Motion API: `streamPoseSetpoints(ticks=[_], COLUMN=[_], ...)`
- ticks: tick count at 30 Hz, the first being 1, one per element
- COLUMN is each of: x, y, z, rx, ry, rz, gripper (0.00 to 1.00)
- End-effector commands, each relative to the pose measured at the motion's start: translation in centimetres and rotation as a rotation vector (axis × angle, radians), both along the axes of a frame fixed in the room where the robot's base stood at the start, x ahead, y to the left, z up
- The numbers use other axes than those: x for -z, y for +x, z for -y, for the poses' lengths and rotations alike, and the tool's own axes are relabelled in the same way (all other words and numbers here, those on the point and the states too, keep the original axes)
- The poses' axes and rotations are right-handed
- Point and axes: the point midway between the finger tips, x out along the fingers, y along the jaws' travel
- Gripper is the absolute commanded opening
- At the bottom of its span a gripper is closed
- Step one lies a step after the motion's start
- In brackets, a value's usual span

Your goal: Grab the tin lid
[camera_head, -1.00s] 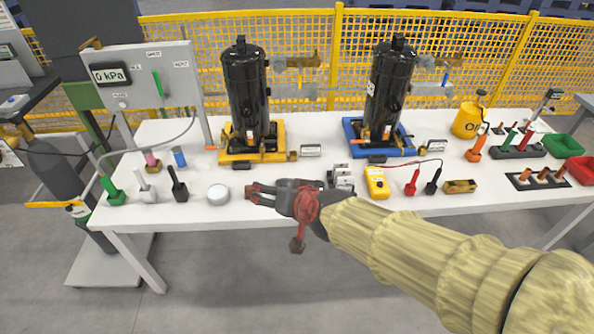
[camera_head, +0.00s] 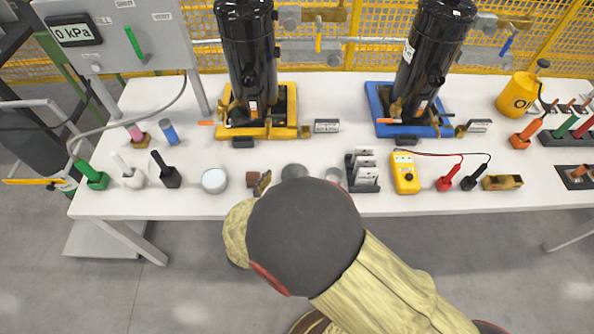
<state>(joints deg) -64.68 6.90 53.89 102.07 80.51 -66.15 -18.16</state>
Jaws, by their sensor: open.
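A small round white tin with its lid (camera_head: 214,179) stands near the front edge of the white table, left of centre. The lid faces up, and I cannot make out a seam between lid and tin. Nothing shows between the fingers. Most of the gripper and wrist is hidden behind my dark rounded arm joint.
Black and white handled tools (camera_head: 167,172) stand left of the tin. Behind are a black compressor on a yellow base (camera_head: 282,131) and another on a blue base (camera_head: 372,121). A card holder (camera_head: 363,178) and yellow meter (camera_head: 405,175) lie right.

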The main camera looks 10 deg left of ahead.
Motion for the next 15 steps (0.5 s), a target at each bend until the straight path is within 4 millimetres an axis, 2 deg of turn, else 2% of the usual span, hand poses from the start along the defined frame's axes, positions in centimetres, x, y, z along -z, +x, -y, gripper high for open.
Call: streamPoseSetpoints(ticks=[15], x=[1.1], y=[5.8], z=[1.0], rx=[0.001], ry=[0.003], rz=[-0.001], gripper=[0.87])
